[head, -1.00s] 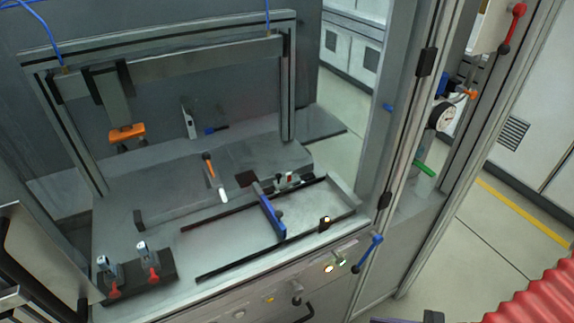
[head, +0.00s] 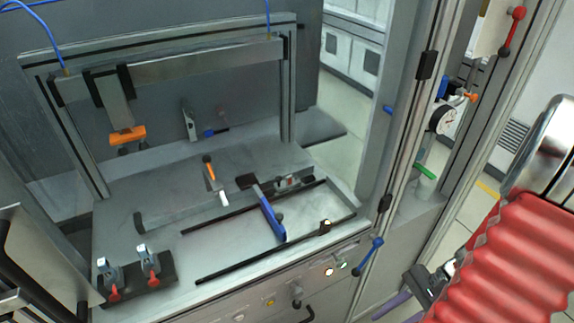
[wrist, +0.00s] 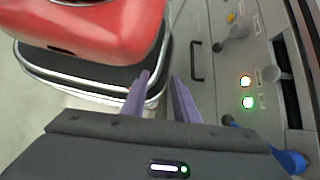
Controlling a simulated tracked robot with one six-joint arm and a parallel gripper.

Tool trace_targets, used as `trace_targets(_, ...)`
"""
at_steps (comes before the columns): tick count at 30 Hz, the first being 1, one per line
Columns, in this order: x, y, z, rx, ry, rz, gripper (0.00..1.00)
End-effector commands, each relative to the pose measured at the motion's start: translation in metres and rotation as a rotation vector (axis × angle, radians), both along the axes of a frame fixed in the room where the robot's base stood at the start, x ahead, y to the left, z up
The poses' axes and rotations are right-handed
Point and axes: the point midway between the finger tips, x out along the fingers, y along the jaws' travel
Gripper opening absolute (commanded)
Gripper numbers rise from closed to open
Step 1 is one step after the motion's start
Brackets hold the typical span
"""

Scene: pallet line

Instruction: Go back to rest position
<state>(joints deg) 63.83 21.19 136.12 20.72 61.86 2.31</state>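My gripper (wrist: 160,82) shows in the wrist view as two purple fingers with a gap between their tips. Nothing is held between them. In the head view it is at the bottom right, with a purple finger (head: 392,305) partly visible below the black wrist. It is in front of the machine's control panel and apart from it. My red-sleeved arm reaches in from the right edge.
The machine's front panel has a blue lever (head: 368,256), lit buttons (head: 329,272) and a black handle (wrist: 196,61). Above it, a blue-handled slide (head: 267,214) and two red-tipped clamps (head: 148,262) stand on the worktable. Open floor shows to the right.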

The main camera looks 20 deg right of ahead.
Motion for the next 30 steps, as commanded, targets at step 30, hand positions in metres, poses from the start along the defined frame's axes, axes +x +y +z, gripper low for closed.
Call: trace_targets(30,0.068,0.016,0.103,-0.574,-0.258,0.666,0.27)
